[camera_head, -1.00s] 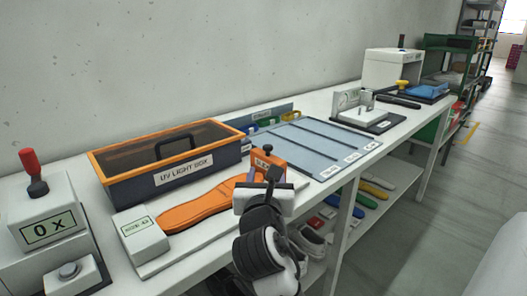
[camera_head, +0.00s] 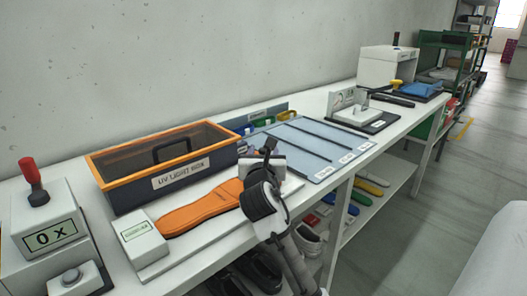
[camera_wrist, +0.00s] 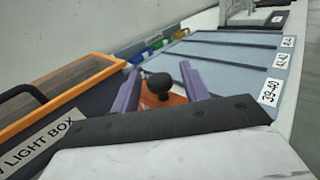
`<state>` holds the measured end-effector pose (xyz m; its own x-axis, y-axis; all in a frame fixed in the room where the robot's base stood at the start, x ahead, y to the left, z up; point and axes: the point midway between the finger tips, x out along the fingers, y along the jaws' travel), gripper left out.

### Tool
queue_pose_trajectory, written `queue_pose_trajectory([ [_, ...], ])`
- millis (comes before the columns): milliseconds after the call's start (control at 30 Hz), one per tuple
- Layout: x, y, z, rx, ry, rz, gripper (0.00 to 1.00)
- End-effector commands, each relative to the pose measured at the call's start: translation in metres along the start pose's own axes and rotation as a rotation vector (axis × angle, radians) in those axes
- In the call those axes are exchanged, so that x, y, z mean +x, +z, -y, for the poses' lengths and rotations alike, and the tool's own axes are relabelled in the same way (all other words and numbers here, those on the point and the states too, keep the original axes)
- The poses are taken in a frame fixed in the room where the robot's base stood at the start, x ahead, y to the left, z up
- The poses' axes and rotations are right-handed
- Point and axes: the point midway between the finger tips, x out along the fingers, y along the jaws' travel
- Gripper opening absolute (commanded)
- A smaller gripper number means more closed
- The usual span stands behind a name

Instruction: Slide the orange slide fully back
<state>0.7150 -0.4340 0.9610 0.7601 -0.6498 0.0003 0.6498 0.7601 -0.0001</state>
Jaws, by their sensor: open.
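The orange slide shows in the wrist view as a small orange patch (camera_wrist: 177,99) behind and below its round black knob (camera_wrist: 157,86). My gripper (camera_wrist: 160,82) is open, with one purple finger on each side of the knob. I cannot tell whether the fingers touch it. In the head view my gripper (camera_head: 265,162) is over the right end of the white measuring board (camera_head: 152,268) and hides most of the slide. The flat orange foot shape (camera_head: 200,207) lies on the board, left of my gripper.
The UV light box (camera_head: 165,165) stands close behind the board. A blue-grey mat (camera_head: 315,145) with dark strips lies to the right. A counter box reading "0 X" (camera_head: 50,235) stands at the left. Shoes and coloured soles lie on the shelf below.

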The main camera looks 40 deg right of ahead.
Motion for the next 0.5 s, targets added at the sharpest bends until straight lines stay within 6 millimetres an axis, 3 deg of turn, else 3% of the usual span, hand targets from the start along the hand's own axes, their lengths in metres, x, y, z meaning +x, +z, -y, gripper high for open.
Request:
queue_pose_trajectory([
  [167, -0.0002, 0.0000, 0.0000, 0.000, 0.000, 0.000, 0.44],
  [500, -0.0003, -0.0001, 0.0001, 0.000, 0.000, 0.000, 0.00],
])
